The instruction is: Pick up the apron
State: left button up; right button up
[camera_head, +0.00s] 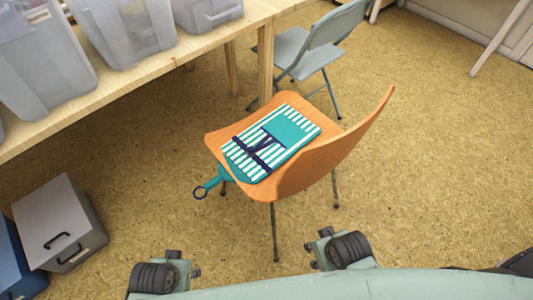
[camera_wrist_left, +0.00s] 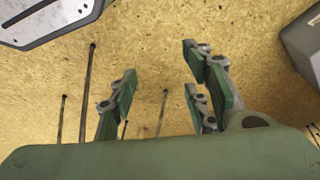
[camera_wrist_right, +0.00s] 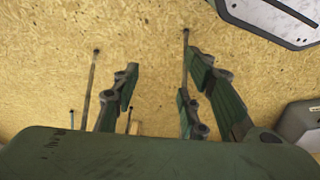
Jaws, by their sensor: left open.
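The apron (camera_head: 270,142) lies folded on the seat of an orange wooden chair (camera_head: 225,133) in the head view. It is teal with white stripes, a plain teal panel and dark navy ties across it. A teal strap (camera_head: 212,184) with a dark loop hangs over the seat's left front edge. My left gripper (camera_wrist_left: 160,82) is open and empty in the left wrist view, with floor between its fingers. My right gripper (camera_wrist_right: 160,80) is open and empty in the right wrist view. The apron shows in neither wrist view, and no gripper touches it.
The chair's backrest (camera_head: 345,150) rises to the right of the apron. A wooden table (camera_head: 150,75) with clear plastic bins stands at upper left. A grey folding chair (camera_head: 310,48) is behind. Grey (camera_head: 60,225) and blue (camera_head: 15,265) boxes stand at lower left. Floor at right is clear.

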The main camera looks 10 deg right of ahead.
pick_arm(q)
jog(key=w+d+r+m+h+b, duration=0.2)
jog(key=w+d+r+m+b, duration=0.15)
jog(key=w+d+m, duration=0.35)
jog(key=w+d+r+m+h+b, duration=0.1)
jog(key=w+d+r+m+b, duration=0.1)
jog(key=w+d+r+m, duration=0.45)
pick_arm(e)
jog(key=w+v, duration=0.1)
jog(key=v, duration=0.8)
pick_arm(q)
jog(key=w+a+r+m+g+y, duration=0.25)
jog(key=w+a+m, duration=0.65)
jog(key=m, duration=0.5)
notch_tip(320, 180, down, 8)
jog(key=b, duration=0.3)
jog(key=shift+w+d+y, duration=0.3)
jog(key=shift+y, duration=0.05)
pick_arm(e)
jog(key=w+a+t, duration=0.1)
jog(key=w+t, duration=0.2)
jog(key=w, duration=0.3)
jog(key=shift+a+t+y, duration=0.4)
pick_arm(q)
jog(key=shift+n, duration=0.25)
pick_arm(e)
jog(key=shift+r, duration=0.1)
